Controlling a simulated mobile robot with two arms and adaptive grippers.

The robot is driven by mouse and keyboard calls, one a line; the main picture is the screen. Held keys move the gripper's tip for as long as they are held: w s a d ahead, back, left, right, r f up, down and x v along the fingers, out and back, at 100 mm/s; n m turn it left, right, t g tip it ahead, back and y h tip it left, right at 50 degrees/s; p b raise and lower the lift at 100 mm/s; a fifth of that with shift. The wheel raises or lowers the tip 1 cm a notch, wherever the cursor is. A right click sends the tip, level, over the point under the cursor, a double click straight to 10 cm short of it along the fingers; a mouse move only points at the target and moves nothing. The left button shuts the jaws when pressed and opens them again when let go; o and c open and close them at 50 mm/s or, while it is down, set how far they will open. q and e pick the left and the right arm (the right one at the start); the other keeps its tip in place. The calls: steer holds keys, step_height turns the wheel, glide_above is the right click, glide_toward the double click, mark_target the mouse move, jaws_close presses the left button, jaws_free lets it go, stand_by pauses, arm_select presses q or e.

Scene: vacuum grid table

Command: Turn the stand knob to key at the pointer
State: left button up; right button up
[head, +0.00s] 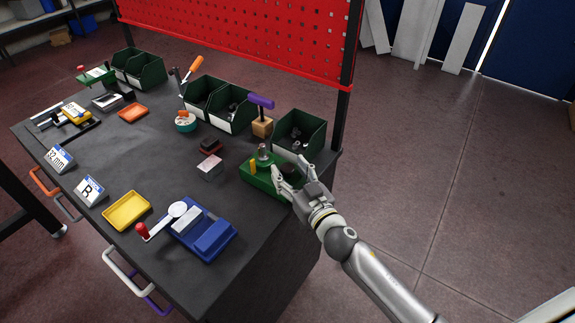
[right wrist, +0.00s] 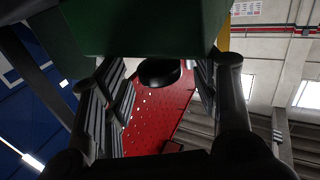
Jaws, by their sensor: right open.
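The green stand (head: 258,184) sits at the table's front right corner. It has a small yellow post and a grey metal part (head: 263,152) on top. A dark round knob (head: 291,168) is on the stand's right part, partly hidden by my right gripper (head: 287,172). In the right wrist view the black knob (right wrist: 159,72) shows between the two open fingers, beside the green body (right wrist: 140,28). Both fingers stand apart from it, one on each side. I cannot make out the key word or a pointer. My left gripper is not in view.
A green bin (head: 310,148) stands close behind the stand. A wooden block with a purple handle (head: 261,103) is to its left. A blue device (head: 214,238) and a yellow tray (head: 126,210) lie front left. The red perforated panel (head: 250,35) rises behind the table.

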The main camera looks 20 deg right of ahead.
steer(key=shift+w+a, duration=0.15)
steer(key=shift+w, duration=0.7)
steer(key=c, duration=1)
